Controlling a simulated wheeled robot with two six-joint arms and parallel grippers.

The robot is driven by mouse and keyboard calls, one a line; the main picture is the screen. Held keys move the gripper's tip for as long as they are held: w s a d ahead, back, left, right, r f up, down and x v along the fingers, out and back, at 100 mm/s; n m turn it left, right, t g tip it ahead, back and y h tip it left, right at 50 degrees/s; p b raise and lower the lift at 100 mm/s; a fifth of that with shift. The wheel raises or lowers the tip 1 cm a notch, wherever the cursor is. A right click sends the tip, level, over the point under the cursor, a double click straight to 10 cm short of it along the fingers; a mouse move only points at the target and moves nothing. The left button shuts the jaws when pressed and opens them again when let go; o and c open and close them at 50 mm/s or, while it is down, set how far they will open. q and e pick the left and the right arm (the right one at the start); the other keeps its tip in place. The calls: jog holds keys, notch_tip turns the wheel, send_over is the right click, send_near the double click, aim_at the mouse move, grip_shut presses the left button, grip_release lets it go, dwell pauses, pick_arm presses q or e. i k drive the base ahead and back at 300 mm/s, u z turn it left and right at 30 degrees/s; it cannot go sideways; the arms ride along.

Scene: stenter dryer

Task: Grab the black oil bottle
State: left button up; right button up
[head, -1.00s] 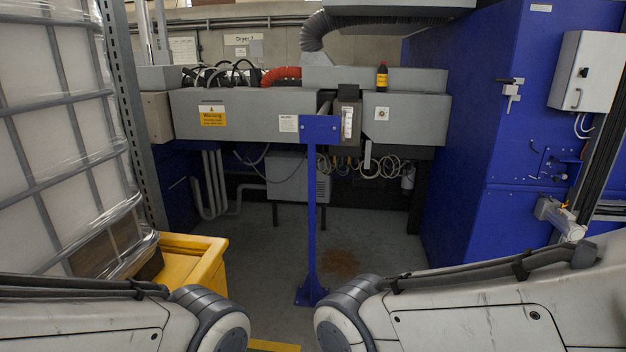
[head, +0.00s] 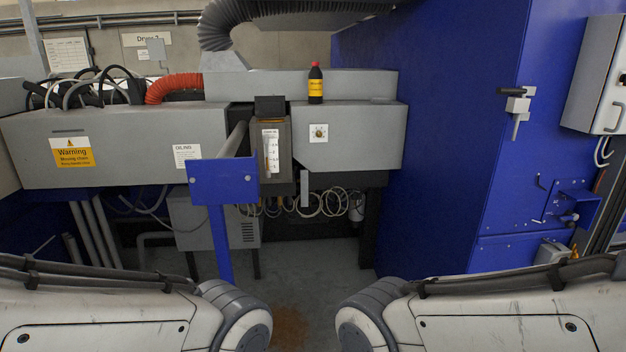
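The black oil bottle (head: 315,84) has a red cap and a yellow label. My two arms show at the bottom left and bottom right of the view. Neither gripper is in view, and nothing of mine touches the bottle.
A blue post with a plate (head: 222,181) stands in front of the housing, left of the bottle. A gauge box (head: 271,146) sits beside it. A tall blue cabinet (head: 430,140) bounds the right side. A corrugated duct (head: 228,25) hangs above. Cables and hoses lie at left.

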aim_at(315, 74)
jog(key=z, duration=0.25)
jog(key=i, duration=3.1)
jog(key=z, duration=0.15)
